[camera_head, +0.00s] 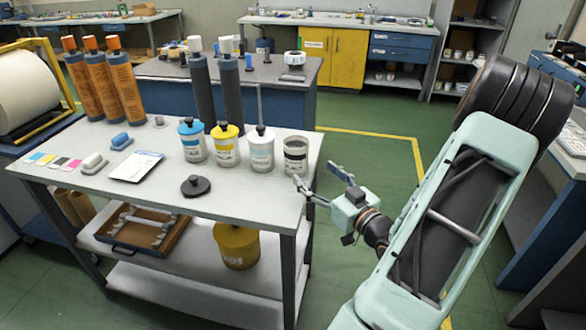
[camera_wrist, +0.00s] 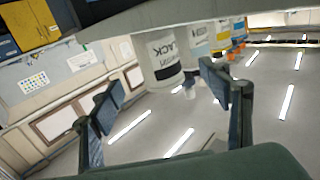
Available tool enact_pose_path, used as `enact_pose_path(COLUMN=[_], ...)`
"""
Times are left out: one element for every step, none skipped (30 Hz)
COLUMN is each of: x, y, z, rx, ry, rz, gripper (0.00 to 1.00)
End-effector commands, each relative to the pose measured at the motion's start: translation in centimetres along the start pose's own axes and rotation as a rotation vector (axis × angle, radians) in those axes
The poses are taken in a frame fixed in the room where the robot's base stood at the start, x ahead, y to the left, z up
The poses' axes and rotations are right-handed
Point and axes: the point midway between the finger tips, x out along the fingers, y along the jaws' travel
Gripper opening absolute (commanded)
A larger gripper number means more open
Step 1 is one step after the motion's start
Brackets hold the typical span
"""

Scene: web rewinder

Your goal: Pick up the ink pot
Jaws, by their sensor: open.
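The task does not say which pot is meant. My gripper (camera_head: 318,179) is open and empty, at the table's right edge near the lidless pot. In the wrist view, which is upside down, this pot (camera_wrist: 163,58) reads BLACK and is nearest, beyond my open fingers (camera_wrist: 162,95) and not between them.
A loose black lid (camera_head: 196,187) lies on the table (camera_head: 240,205) in front of the pots. Orange-capped bottles (camera_head: 104,82) and tall dark cylinders (camera_head: 202,90) stand behind. A yellow bucket (camera_head: 237,246) sits on the lower shelf. Green floor (camera_head: 370,160) is open right of the table.

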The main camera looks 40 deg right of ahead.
Motion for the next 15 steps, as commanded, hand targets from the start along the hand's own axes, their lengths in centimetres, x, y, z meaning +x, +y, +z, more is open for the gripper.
enact_pose_path(x=[0.4,0.8,1.4,1.9,2.4,3.1,3.5,4.0,4.5,4.8,5.0,5.2,5.4,5.6,5.9], y=[0.1,0.1,0.1,0.1,0.1,0.0,0.1,0.1,0.1,0.1,0.1,0.1,0.1,0.1,0.1], z=[0.0,-0.1,-0.2,-0.2,-0.2,-0.2,-0.2,-0.2,-0.2,-0.2,-0.2,-0.2,-0.2,-0.2,-0.3], rx=[0.002,0.002,0.003,0.002,0.002,0.003,0.003,0.003,0.002,0.002,0.003,0.003,0.002,0.002,0.001], ry=[0.007,0.01,0.011,0.01,0.01,0.01,0.009,0.008,0.008,0.008,0.008,0.007,0.007,0.007,0.007], rz=[0.002,0.002,0.002,0.001,0.001,0.0,0.001,0.002,0.001,0.001,0.002,0.002,0.002,0.002,0.002], gripper=[0.7,0.7,0.7,0.7,0.7,0.7,0.7,0.7,0.7,0.7,0.7,0.7,0.7,0.7,0.7])
